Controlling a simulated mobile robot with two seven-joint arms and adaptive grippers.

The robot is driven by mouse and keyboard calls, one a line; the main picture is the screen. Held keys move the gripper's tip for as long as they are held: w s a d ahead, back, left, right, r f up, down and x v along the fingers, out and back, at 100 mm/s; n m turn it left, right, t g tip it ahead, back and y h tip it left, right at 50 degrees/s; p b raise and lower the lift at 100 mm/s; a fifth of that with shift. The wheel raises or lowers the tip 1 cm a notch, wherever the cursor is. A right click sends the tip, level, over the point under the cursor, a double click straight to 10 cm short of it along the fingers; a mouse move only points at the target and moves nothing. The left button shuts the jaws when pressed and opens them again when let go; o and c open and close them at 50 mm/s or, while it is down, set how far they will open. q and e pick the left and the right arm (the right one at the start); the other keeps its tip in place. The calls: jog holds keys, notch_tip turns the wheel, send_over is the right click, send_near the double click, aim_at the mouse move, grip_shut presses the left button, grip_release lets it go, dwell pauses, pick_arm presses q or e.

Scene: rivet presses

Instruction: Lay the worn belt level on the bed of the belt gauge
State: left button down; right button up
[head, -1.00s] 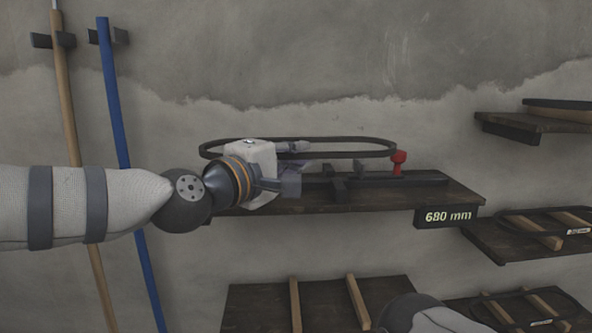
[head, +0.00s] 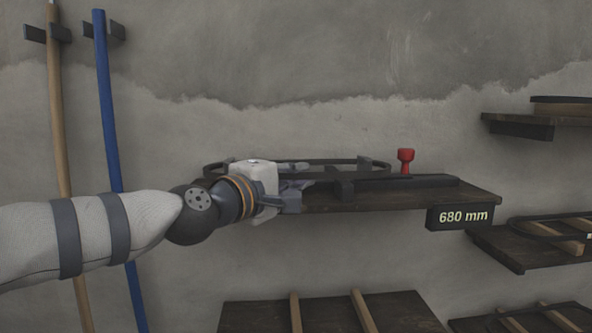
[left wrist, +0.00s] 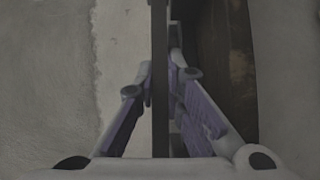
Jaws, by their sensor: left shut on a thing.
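The worn belt (head: 374,164), a thin dark loop, is roughly level just over the belt gauge (head: 420,183), a long dark bar on a wooden wall shelf. I cannot tell whether the belt touches the bed. My left gripper (head: 298,187) is shut on the belt at its near side, left of the middle. In the left wrist view the belt (left wrist: 160,45) runs as a dark strip between the fingers of the left gripper (left wrist: 162,85). A red knob (head: 405,158) stands upright behind the gauge bar, right of the belt's end. My right gripper is out of view.
A "680 mm" sign (head: 461,216) hangs on the shelf's front edge. Other shelves (head: 522,245) with belts are at the right, and one with wooden slats (head: 325,315) is below. A wooden pole and a blue pole (head: 110,120) lean at the left.

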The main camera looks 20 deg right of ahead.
pick_arm(q)
jog(key=shift+f, duration=0.1)
jog(key=c, duration=1.6)
grip_release()
jog(key=shift+a, duration=0.1)
jog(key=v, duration=1.2)
